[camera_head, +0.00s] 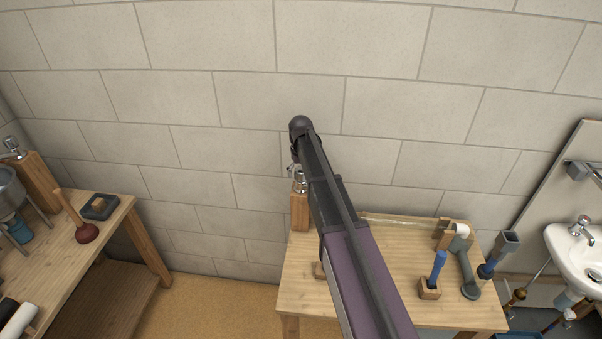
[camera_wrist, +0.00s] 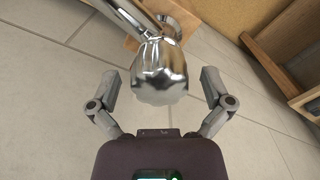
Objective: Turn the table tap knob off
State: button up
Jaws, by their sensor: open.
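The table tap shows in the wrist view as a chrome knob (camera_wrist: 160,75) with a chrome spout and body running to the upper left. My gripper (camera_wrist: 161,79) is open, with one finger on each side of the knob. A gap shows between each finger and the knob, and no contact is visible. In the head view the chrome tap (camera_head: 300,186) sits on top of a wooden block (camera_head: 299,212) at the left back of the table. My arm covers part of it there, and my gripper is mostly hidden.
The wooden table (camera_head: 300,266) also holds a blue-handled tool (camera_head: 438,267) in a wooden holder and a grey pipe (camera_head: 467,271). A block wall (camera_head: 240,100) stands close behind. A sink (camera_head: 578,249) is at the right. A bench with a plunger (camera_head: 85,232) is at the left.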

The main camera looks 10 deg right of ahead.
jog(key=n, duration=0.9)
notch_tip(320, 180, up, 14)
jog(key=p, duration=1.4)
jog(key=s+f+m+b, duration=0.4)
jog(key=s+f+b, duration=0.1)
jog(key=s, duration=0.5)
jog(key=s+f+m+b, duration=0.4)
jog(key=s+f+b, duration=0.2)
jog(key=s, duration=0.4)
jog(key=s+f+m+b, duration=0.3)
jog(key=s+f+b, duration=0.2)
jog(key=s, duration=0.5)
jog(key=shift+a+f+m+b, duration=0.35)
jog(key=shift+m, duration=0.05)
jog(key=shift+s, duration=0.1)
dwell(1.0)
